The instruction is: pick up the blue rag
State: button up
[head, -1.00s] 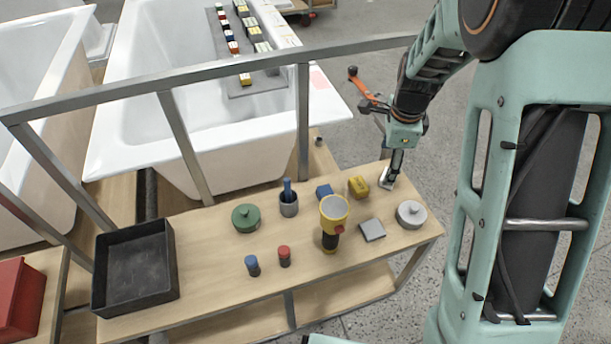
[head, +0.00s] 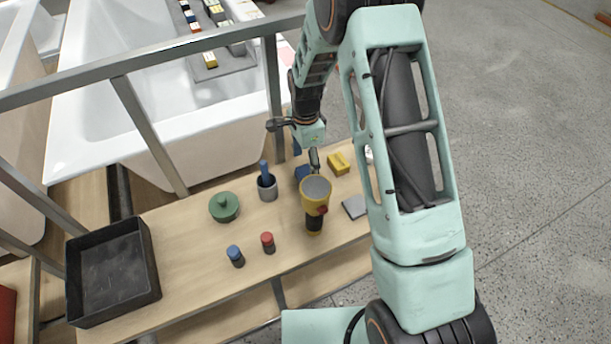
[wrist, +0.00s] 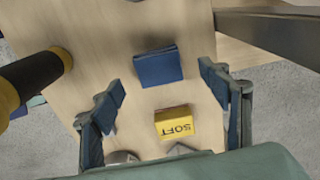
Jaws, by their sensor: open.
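The blue rag (head: 302,172) looks like a small folded blue block. It lies on the wooden bench top, partly hidden behind my gripper in the head view. In the wrist view the rag (wrist: 158,66) lies ahead of my open fingers, roughly centred between their lines. My gripper (head: 307,157) hangs above the bench close to the rag. In the wrist view my gripper (wrist: 162,85) has its fingers wide apart with nothing held. How high it is over the rag I cannot tell exactly.
A yellow block marked SOFT (wrist: 175,122) lies near the rag. A yellow-and-black flashlight (head: 315,190) stands in front of it, and a grey cup (head: 267,188) stands to its left. A metal rail (head: 150,60) crosses behind the bench. A black tray (head: 112,272) is at the left end.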

aim_at(306, 173)
notch_tip(306, 173, down, 5)
jog(key=shift+s+d+r, duration=0.1)
jog(key=c, duration=1.3)
